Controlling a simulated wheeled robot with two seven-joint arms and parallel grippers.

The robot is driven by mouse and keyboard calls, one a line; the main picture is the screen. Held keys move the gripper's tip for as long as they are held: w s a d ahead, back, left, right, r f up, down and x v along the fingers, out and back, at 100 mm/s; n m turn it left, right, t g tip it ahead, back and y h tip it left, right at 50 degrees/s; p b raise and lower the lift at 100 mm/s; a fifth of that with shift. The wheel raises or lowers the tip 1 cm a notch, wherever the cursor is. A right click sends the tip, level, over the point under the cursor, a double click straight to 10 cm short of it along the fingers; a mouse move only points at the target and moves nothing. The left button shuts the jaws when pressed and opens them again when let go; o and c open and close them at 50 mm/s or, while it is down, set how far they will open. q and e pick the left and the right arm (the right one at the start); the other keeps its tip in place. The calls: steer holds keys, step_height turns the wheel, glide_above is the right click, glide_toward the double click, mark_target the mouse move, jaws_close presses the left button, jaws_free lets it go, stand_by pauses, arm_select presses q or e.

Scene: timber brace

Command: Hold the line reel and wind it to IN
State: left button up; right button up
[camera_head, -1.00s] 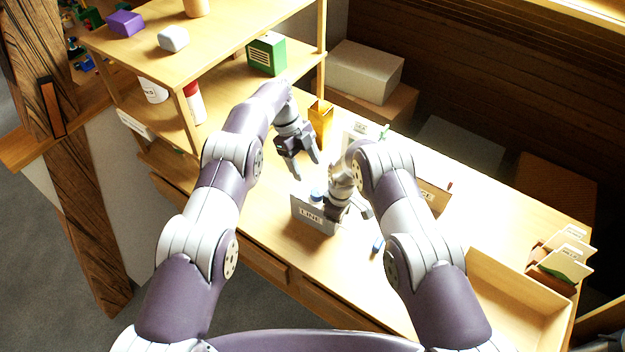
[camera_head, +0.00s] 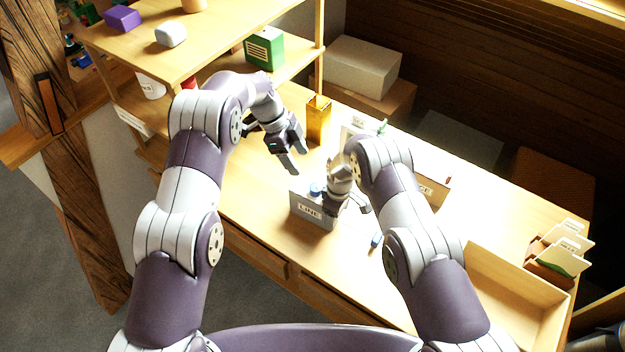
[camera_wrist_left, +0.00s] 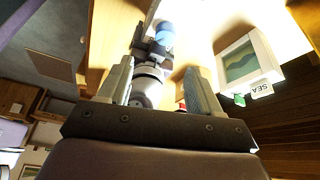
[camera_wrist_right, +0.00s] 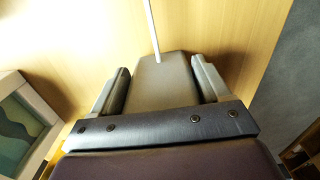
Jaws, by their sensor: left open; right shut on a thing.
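The line reel (camera_head: 312,210) is a grey box with a LINE label, standing on the bench, with a blue knob (camera_head: 316,188) on top. My right gripper (camera_head: 346,205) is at its right side. In the right wrist view its fingers are shut on the grey body (camera_wrist_right: 163,82). My left gripper (camera_head: 284,158) is open and empty, above and behind the reel, apart from the knob. I cannot read any IN mark or the reel's winding state.
A yellow upright holder (camera_head: 318,120) stands behind the reel. A framed picture (camera_wrist_left: 250,62) with a SEA tag is near it. The shelf unit (camera_head: 190,50) rises at the left. A small blue item (camera_head: 376,241) lies right of the reel. An open wooden tray (camera_head: 510,300) is at the right.

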mark_target(315, 186)
arm_select(q)
steer(key=x, duration=0.8)
steer(key=w+x, duration=0.1)
steer(key=x, duration=0.3)
steer(key=shift+f, duration=0.1)
steer(key=c, duration=1)
steer(key=shift+c, duration=0.2)
